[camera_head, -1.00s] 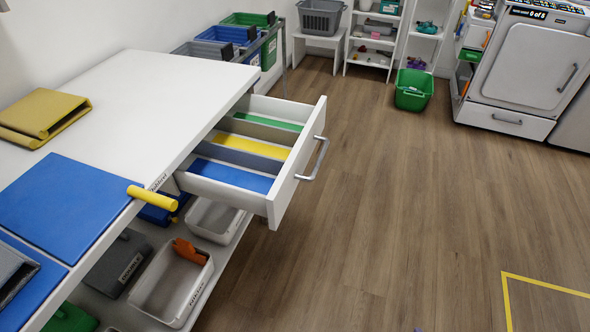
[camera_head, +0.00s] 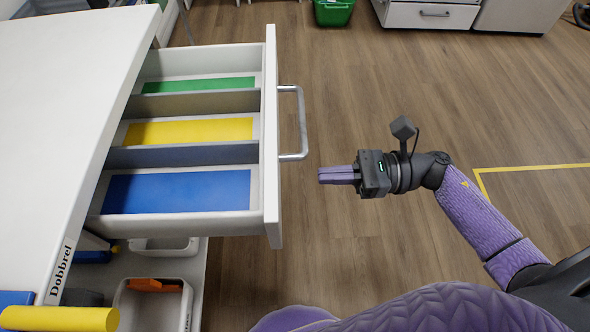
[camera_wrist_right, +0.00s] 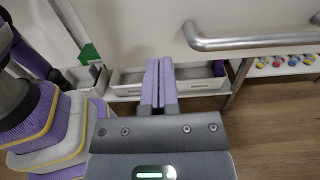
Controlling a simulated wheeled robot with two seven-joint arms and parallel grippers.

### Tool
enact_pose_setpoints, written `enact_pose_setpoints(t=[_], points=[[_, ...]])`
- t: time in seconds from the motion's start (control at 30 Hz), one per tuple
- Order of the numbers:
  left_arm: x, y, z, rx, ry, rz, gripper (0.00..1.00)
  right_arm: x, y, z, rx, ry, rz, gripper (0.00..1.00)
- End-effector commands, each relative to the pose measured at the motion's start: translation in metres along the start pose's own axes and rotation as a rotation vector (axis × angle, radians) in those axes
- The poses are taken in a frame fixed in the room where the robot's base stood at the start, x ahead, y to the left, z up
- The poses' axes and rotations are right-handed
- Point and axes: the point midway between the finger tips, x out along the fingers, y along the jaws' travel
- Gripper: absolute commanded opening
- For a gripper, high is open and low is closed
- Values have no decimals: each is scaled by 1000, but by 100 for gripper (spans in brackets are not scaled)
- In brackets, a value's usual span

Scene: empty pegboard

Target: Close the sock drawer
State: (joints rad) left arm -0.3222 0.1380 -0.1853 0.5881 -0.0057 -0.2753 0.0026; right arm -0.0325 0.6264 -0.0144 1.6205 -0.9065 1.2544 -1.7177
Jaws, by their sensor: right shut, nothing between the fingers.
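The drawer (camera_head: 190,150) stands pulled out from the white table. It has green, yellow and blue lined compartments, and no socks show in it. Its white front panel (camera_head: 270,130) carries a grey bar handle (camera_head: 299,122). My right gripper (camera_head: 322,175) is shut and empty. It points left at the front panel, just right of and slightly below the handle, apart from both in the head view. In the right wrist view the shut fingers (camera_wrist_right: 158,82) point toward the white front, with the handle (camera_wrist_right: 255,42) up and to the right. My left gripper is not in view.
The white tabletop (camera_head: 60,80) lies left of the drawer, with a yellow cylinder (camera_head: 60,318) at its near edge. White bins (camera_head: 172,302) sit on a shelf below. A green basket (camera_head: 333,12) stands at the back. The wooden floor on the right is open.

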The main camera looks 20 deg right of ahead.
Motion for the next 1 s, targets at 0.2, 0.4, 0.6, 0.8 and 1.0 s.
enact_pose_setpoints(t=[0.2, 0.4, 0.6, 0.8, 1.0], points=[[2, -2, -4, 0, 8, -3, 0, 40, 0, 0, 0, -3, -1, 0], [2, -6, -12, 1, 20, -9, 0, 56, 0, 0, 1, -1, -1, 0], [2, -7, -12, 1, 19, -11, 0, 57, 0, 0, 2, 0, -1, 0], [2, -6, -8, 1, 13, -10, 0, 59, 0, 0, 2, -1, -1, 0], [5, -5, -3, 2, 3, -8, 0, 83, 0, 0, 1, -4, 0, 0]])
